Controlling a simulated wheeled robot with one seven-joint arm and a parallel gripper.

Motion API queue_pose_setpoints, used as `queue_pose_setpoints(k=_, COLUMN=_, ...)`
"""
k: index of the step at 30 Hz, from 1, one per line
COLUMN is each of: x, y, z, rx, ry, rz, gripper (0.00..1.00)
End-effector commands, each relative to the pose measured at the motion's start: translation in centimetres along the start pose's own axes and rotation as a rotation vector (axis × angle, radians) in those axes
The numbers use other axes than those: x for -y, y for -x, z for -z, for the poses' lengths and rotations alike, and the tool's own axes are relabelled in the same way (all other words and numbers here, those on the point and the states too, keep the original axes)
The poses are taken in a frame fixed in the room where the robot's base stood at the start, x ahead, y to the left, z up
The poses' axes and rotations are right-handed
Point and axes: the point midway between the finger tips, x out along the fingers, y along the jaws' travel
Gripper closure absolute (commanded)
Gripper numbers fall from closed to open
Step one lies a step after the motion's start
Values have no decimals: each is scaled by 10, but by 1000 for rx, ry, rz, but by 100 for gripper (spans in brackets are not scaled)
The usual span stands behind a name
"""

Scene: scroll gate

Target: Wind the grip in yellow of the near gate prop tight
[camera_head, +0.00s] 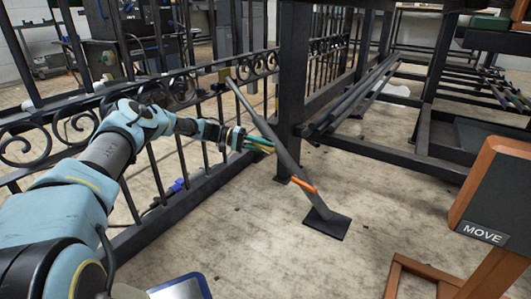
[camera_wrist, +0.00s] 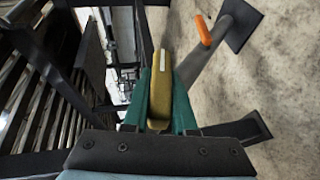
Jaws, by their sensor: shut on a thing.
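The gate prop (camera_head: 272,128) is a dark slanted pole running from the scrollwork gate (camera_head: 75,128) down to a flat square foot (camera_head: 327,223) on the floor. An orange lever (camera_head: 304,185) sits low on it and also shows in the wrist view (camera_wrist: 202,30). My gripper (camera_head: 260,144) is beside the prop's middle. In the wrist view, the teal fingers of my gripper (camera_wrist: 163,70) are shut around the yellow grip (camera_wrist: 160,97), a long narrow handle with a pale strip. The grip's join to the pole is mostly hidden.
A dark post (camera_head: 293,80) stands just behind the prop, with long bars (camera_head: 352,98) on a rack to its right. A board marked MOVE (camera_head: 492,205) stands at the near right. The concrete floor (camera_head: 240,240) in front of the prop is mostly clear.

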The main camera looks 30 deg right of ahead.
Motion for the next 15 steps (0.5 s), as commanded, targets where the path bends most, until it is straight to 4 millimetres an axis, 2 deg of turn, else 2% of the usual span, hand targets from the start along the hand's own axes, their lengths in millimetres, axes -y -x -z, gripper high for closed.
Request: queue_pose_setpoints(k=15, x=1, y=-2, z=-2, rx=5, ry=17, rz=-37, gripper=100)
